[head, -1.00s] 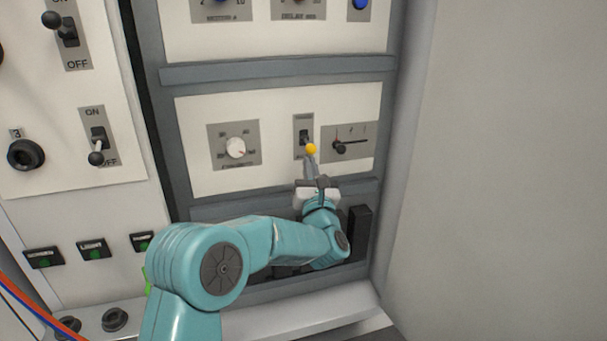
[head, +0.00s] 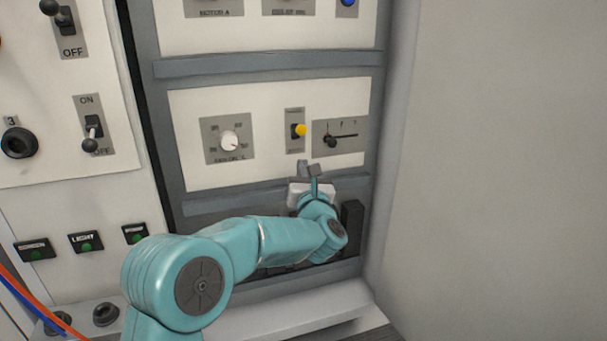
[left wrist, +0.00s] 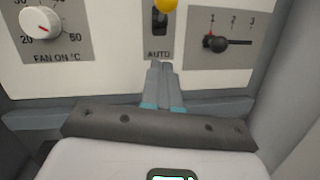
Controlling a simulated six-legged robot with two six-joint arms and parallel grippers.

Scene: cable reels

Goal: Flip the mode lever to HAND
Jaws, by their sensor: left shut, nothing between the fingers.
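The mode lever (head: 300,130) has a yellow ball knob and stands on a small grey plate (head: 294,146) in the middle white panel. The knob points up, in the upper half of the plate. In the left wrist view the lever's knob (left wrist: 166,4) is cut by the top edge, and the plate's lower label reads AUTO (left wrist: 159,54). The upper label is out of that view and too small to read in the head view. My left gripper (head: 309,168) is shut and empty, just below the plate and apart from the knob; its fingertips (left wrist: 164,66) point up at AUTO.
A white dial (head: 229,141) is left of the lever. A slide selector (head: 331,142) with a black knob, marked 1 to 3, is close on its right. A grey rail (head: 205,203) runs below the panel. A bare wall (head: 490,150) is at the right.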

